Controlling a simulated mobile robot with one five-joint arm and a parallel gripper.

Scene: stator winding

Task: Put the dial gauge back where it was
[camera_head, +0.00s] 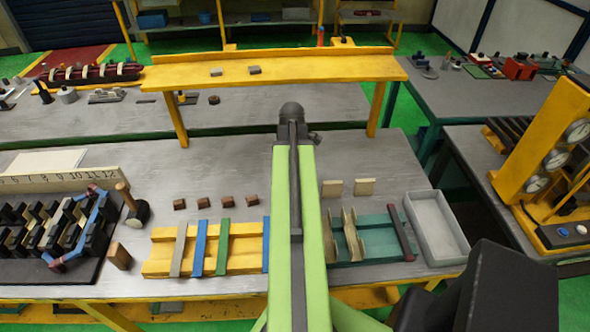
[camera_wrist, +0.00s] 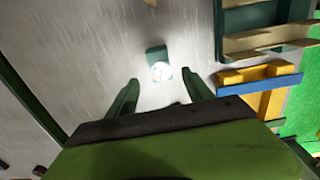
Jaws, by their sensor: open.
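In the wrist view a small dark green block with a bright white round face, which looks like the dial gauge (camera_wrist: 157,64), sits on the grey tabletop. It is just ahead of my gripper (camera_wrist: 160,84), roughly in line with the gap between the fingers. My gripper's two green fingers are spread apart, with nothing held between them. Glare hides any marks on the face. In the head view my green arm stretches forward over the workbench (camera_head: 240,165) and covers the gripper, and I cannot make out the gauge there.
A yellow rack (camera_head: 240,246) with coloured bars, a teal rack (camera_head: 375,238) and a grey tray (camera_head: 437,228) stand along the front edge. A yellow shelf (camera_head: 330,72) spans the back. The stator fixture (camera_head: 70,238) is left; a yellow panel with round dials (camera_head: 548,135) is right.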

